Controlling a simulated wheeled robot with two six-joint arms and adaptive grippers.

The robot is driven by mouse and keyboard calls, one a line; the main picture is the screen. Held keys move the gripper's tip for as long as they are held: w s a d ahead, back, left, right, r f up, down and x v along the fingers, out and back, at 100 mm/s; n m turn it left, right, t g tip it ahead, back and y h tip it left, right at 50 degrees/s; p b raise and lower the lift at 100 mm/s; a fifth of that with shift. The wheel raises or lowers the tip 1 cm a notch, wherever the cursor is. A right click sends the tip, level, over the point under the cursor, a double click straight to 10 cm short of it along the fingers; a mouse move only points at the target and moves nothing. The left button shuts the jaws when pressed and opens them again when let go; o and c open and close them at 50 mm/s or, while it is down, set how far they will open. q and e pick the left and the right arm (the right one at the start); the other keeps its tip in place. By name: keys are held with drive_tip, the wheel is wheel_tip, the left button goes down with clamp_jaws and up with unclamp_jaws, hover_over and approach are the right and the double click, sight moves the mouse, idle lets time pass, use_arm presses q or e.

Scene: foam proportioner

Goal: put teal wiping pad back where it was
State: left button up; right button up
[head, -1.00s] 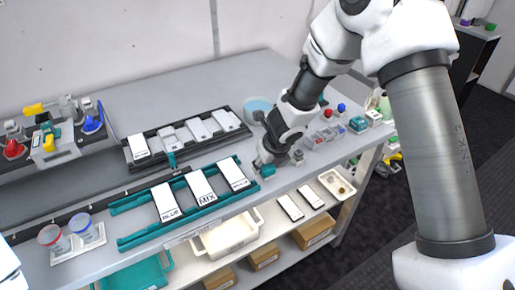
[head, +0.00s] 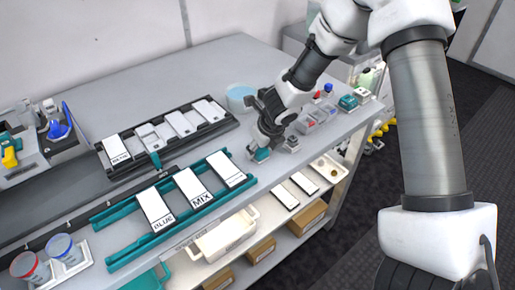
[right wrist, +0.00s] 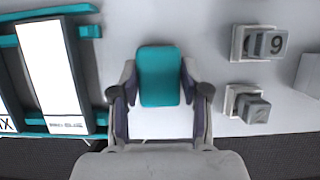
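The teal wiping pad (right wrist: 159,77) lies between the two fingertips of my right gripper (right wrist: 160,82) in the right wrist view, with a finger against each side. In the head view my right gripper (head: 264,147) points down at the bench near its front edge, and the teal pad (head: 261,155) shows just below the fingers. The pad is at or very close to the bench top; I cannot tell whether it touches. My left gripper is not in view.
A teal rack (head: 109,222) with white cards marked BLUE and MIX lies left of the pad. A black rack (head: 213,130) is behind it. Two small grey devices, one (right wrist: 262,43) showing a 9, sit close on the right. Bare bench surrounds the pad.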

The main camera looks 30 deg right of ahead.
drive_tip(key=shift+o, duration=1)
drive_tip(key=shift+w, duration=0.1)
drive_tip(key=shift+w+a, duration=0.1)
drive_tip(key=shift+a, duration=0.25)
drive_tip(key=shift+d+r+p, duration=0.15)
drive_tip(key=shift+r+p, duration=0.15)
drive_tip(key=p+v, duration=0.5)
drive_tip(key=v, duration=0.6)
drive_tip(key=shift+s+r+p, duration=0.2)
drive_tip(key=shift+r+p, duration=0.1)
drive_tip(key=shift+r, duration=0.05)
